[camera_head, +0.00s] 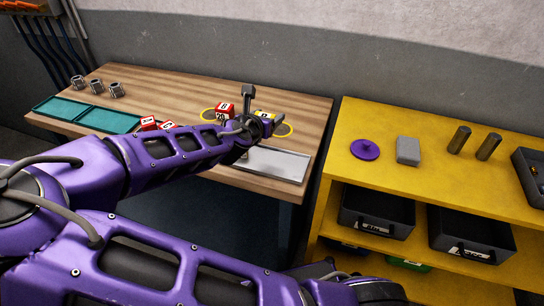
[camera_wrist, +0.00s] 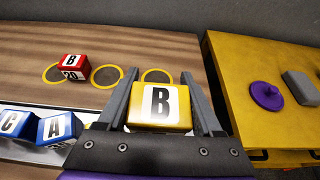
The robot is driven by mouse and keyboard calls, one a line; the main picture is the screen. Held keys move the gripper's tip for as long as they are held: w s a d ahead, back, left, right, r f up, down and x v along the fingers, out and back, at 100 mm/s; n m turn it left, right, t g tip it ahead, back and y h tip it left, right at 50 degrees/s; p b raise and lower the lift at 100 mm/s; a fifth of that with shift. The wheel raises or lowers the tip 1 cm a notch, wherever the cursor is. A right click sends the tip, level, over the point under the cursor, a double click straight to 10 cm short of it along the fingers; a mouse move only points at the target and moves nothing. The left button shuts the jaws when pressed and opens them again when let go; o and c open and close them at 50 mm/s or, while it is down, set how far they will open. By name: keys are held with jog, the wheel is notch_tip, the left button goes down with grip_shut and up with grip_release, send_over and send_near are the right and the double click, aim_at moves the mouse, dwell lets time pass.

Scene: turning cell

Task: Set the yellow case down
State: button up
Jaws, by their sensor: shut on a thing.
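The yellow case (camera_wrist: 160,110), with a white face lettered B, is between the two fingers of my gripper (camera_wrist: 160,90) in the wrist view. My gripper is shut on it. In the head view the yellow case (camera_head: 265,114) shows only partly behind my gripper (camera_head: 262,120), over the wooden bench (camera_head: 185,92). Three yellow rings mark the bench. The right ring (camera_wrist: 157,75) lies just beyond the case in the wrist view, and the middle ring (camera_wrist: 107,76) is empty. I cannot tell whether the case touches the bench.
A red case (camera_wrist: 72,66) stands over part of the left ring (camera_wrist: 50,74). Blue cases (camera_wrist: 57,128) lie at left in the wrist view. A metal tray (camera_head: 275,163) is at the bench front. The yellow bench (camera_head: 375,118) at right holds a purple disc (camera_head: 365,150) and grey block (camera_head: 408,150).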

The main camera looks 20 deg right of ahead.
aim_at(269, 153)
notch_tip(269, 153, down, 10)
jog(key=shift+s+b, duration=0.1)
jog(key=shift+b, duration=0.8)
jog(key=shift+f, duration=0.25)
jog(key=o, duration=1.2)
jog(key=shift+o, duration=0.2)
jog(key=shift+d, duration=0.1)
jog(key=shift+s+r, duration=0.2)
jog(key=shift+r, duration=0.1)
jog(key=p+v, duration=0.2)
jog(key=v, duration=0.9)
jog(key=shift+s+a+r, duration=0.1)
jog(key=shift+a+r, duration=0.1)
jog(key=shift+a, duration=0.15)
